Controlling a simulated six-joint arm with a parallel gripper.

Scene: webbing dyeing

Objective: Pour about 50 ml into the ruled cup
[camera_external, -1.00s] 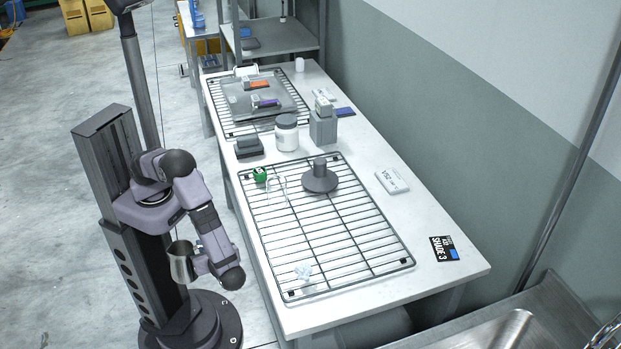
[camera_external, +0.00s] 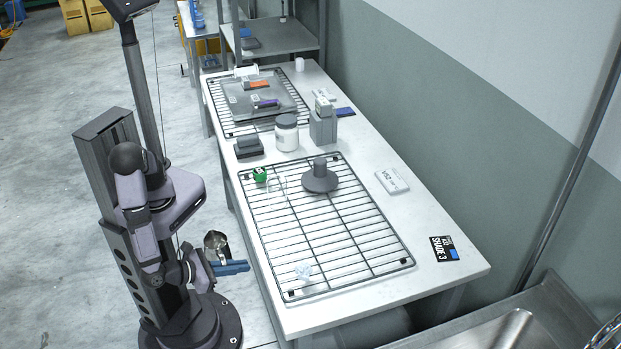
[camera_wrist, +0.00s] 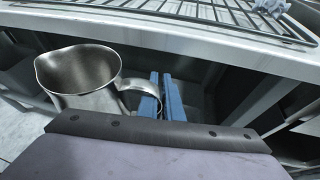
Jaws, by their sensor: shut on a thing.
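My gripper (camera_external: 240,266) is shut on the handle of a steel pitcher (camera_external: 214,243), off the left side of the table and apart from it. In the wrist view the pitcher (camera_wrist: 88,75) stands roughly upright left of my blue gripper fingers (camera_wrist: 166,92), its open mouth facing up and its spout at the left. Its inner wall shows, but I cannot tell the liquid level. A clear, faintly outlined vessel (camera_external: 279,184) on the near wire rack (camera_external: 330,237) looks like the ruled cup. Its markings and contents are too small to read.
A green-topped item (camera_external: 260,174) sits beside the clear vessel, and a grey stand (camera_external: 319,180) is to its right. A white jar (camera_external: 287,133) stands behind. The table's right front is mostly clear.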

